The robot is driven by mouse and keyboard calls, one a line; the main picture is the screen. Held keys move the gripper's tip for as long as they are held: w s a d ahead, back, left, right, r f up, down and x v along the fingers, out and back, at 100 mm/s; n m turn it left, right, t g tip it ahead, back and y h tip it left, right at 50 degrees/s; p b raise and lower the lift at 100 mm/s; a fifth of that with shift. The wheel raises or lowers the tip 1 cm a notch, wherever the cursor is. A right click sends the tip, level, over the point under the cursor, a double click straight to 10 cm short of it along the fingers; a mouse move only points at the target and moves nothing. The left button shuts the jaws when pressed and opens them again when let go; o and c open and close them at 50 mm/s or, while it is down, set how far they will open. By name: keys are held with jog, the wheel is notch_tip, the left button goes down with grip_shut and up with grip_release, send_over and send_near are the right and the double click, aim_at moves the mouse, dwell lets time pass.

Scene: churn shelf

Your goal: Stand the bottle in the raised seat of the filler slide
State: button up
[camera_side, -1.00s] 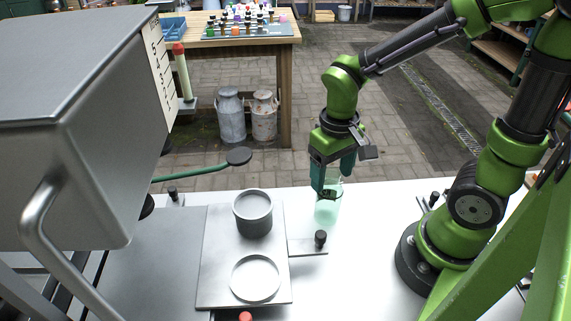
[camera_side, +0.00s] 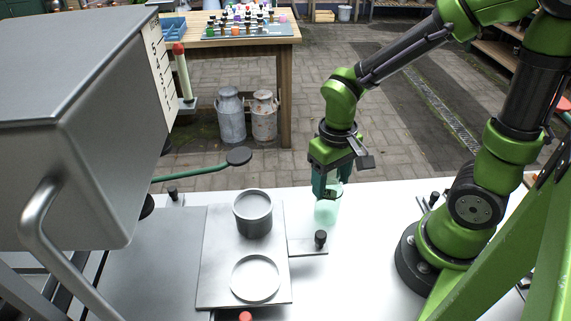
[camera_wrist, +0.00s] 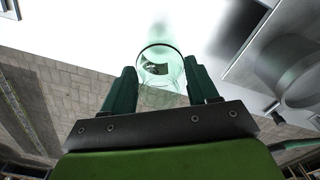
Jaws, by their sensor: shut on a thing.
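The bottle (camera_side: 327,210) is clear, pale green glass, on the right of the slide in the side view. My gripper (camera_side: 326,190) is shut on its upper part from above. In the wrist view the bottle (camera_wrist: 160,50) shows its round rim between the two dark green fingers of my gripper (camera_wrist: 163,85). The bottle looks close to upright; I cannot tell whether its base touches the white table. The filler slide (camera_side: 215,270) is a grey metal plate. Its raised seat (camera_side: 253,215) is an empty-looking round cup at the back, left of the bottle.
A low ring (camera_side: 255,279) lies at the slide's front. A bracket with a black knob (camera_side: 320,238) sticks out from the slide, just in front of the bottle.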

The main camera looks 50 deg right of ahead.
jog(key=shift+r, duration=0.55)
grip_shut()
jog(key=shift+r, duration=0.85)
